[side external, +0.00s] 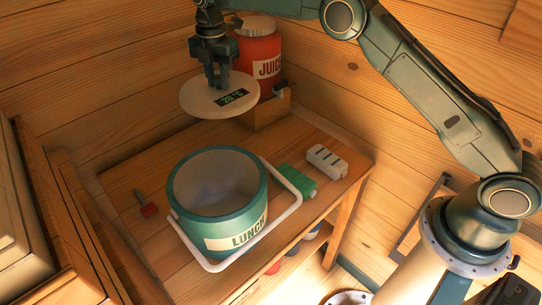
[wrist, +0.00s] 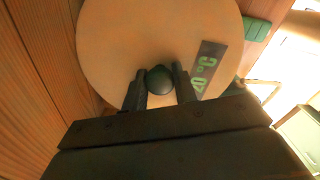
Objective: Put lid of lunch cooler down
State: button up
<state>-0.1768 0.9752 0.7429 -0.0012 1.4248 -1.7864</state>
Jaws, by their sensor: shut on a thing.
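The lunch cooler (side external: 218,205) is a round teal tub with a "LUNCH" label. It stands open on the wooden table, and its white handle (side external: 284,222) is folded down around its front and right side. The lid (side external: 200,99) is a pale round disc with a dark display strip. My gripper (side external: 219,82) is shut on the lid's knob and holds the lid in the air, behind and above the cooler. In the wrist view, the dark round knob (wrist: 160,79) sits between the two fingers, and the lid (wrist: 120,40) fills much of the picture.
A green block (side external: 297,181) and a white block (side external: 327,161) lie right of the cooler. A small red-handled tool (side external: 148,208) lies left of it. The table (side external: 128,178) is bare at the back left.

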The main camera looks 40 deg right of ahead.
jog(key=shift+d+f, duration=0.1)
jog(key=shift+f, duration=0.1)
notch_tip(320, 180, down, 20)
jog(key=shift+r, duration=0.15)
dwell(1.0)
jog(key=o, duration=1)
jog(key=shift+f, duration=0.2)
jog(key=shift+o, duration=0.2)
jog(key=shift+r, duration=0.1)
notch_tip(320, 180, up, 12)
jog(key=shift+r, duration=0.15)
